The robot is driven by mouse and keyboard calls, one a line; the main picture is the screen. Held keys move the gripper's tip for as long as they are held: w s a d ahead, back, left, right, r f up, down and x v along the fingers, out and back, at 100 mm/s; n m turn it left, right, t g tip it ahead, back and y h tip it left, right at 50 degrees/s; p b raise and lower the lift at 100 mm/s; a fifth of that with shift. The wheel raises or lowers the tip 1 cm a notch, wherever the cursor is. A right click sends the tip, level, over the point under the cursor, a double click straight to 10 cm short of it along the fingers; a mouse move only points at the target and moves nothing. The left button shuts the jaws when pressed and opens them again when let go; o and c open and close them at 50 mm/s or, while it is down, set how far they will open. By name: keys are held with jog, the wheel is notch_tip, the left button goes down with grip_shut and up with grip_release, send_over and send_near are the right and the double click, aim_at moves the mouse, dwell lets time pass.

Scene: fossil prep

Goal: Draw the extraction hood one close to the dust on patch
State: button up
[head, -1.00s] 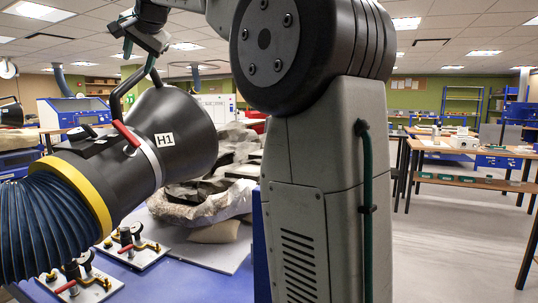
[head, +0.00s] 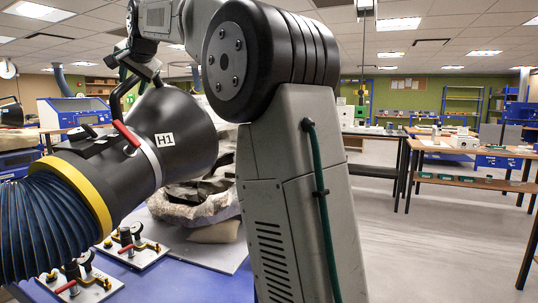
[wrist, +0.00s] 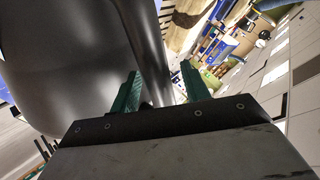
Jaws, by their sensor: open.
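The extraction hood labelled H1 (head: 185,130) is a black cone with a yellow ring and a ribbed blue hose. It fills the left of the head view, with a curved black handle with a red part (head: 127,134) on top. My gripper (head: 133,76) is at the top of this handle. In the wrist view my gripper (wrist: 160,75) is open, its green fingers apart, with a grey bar between or just beyond them. I cannot tell whether they touch it. The hood's grey body (wrist: 70,60) fills the wrist view's left. I cannot make out a dust patch.
A pale, jacketed fossil block (head: 200,207) lies behind the hood on a grey board on the blue table (head: 150,277). Two small plates with gauges and red levers (head: 135,246) (head: 80,285) stand in front. Benches (head: 465,150) stand at the right, with open floor before them.

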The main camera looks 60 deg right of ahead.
grip_shut()
jog(key=shift+r, duration=2.85)
jog(key=shift+d, duration=0.1)
jog(key=s+d, duration=0.3)
jog(key=d, duration=1.2)
jog(key=shift+s+d, duration=0.25)
jog(key=shift+s, duration=0.05)
jog(key=shift+d+f, duration=0.1)
